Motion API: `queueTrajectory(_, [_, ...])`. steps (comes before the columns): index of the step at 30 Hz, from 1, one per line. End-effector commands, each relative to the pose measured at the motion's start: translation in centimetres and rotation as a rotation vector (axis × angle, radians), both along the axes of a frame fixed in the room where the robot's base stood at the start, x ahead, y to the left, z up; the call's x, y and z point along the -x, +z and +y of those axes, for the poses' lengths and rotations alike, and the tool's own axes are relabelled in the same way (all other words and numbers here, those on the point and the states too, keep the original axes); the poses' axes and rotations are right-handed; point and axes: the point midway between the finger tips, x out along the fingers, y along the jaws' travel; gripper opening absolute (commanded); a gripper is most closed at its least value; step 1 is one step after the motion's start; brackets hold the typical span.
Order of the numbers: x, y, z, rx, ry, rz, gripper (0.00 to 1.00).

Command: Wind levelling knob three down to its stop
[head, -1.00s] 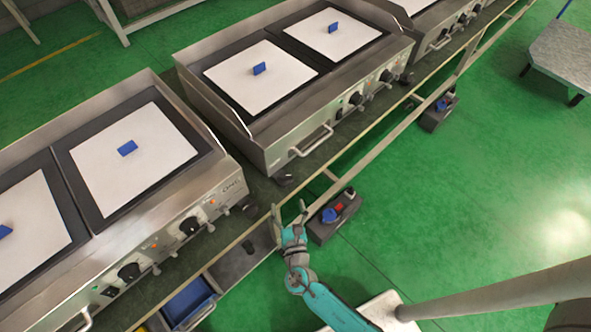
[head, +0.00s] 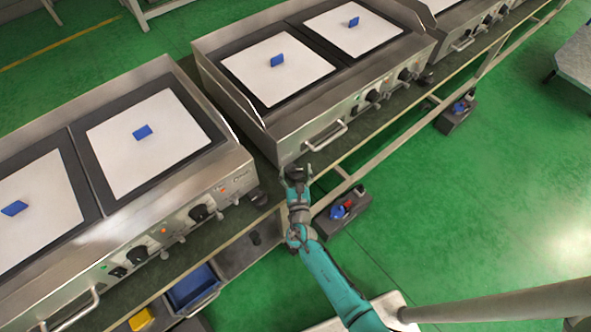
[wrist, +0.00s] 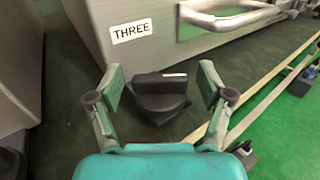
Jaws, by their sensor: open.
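The levelling knob three (wrist: 160,92) is a black knob with a raised grip bar and a pale mark. In the wrist view it sits on the dark bench under the corner of the appliance, in front of the white label reading THREE (wrist: 131,31). My gripper (wrist: 160,82) is open, with one finger on each side of the knob and gaps showing on both sides. In the head view my gripper (head: 296,170) is at the near left corner of the middle griddle (head: 300,150), and it hides the knob there.
A steel drip-tray handle (wrist: 232,20) is above and right of the knob. Another black knob (head: 258,198) stands under the left griddle's corner. A rail (head: 390,148) runs along the bench front. A dark control box (head: 343,212) with blue and red parts is below it.

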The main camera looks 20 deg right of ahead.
Motion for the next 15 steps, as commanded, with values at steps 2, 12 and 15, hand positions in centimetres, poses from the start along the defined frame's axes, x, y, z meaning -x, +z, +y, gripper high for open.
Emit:
queueTrajectory(2, [-0.12, -0.02, -0.05, 0.000, 0.000, 0.001, 0.79])
queueTrajectory(12, [-0.12, 0.00, -0.03, 0.000, 0.000, 0.000, 0.47])
queueTrajectory(15, [-0.12, 0.00, -0.03, 0.000, 0.000, 0.000, 0.22])
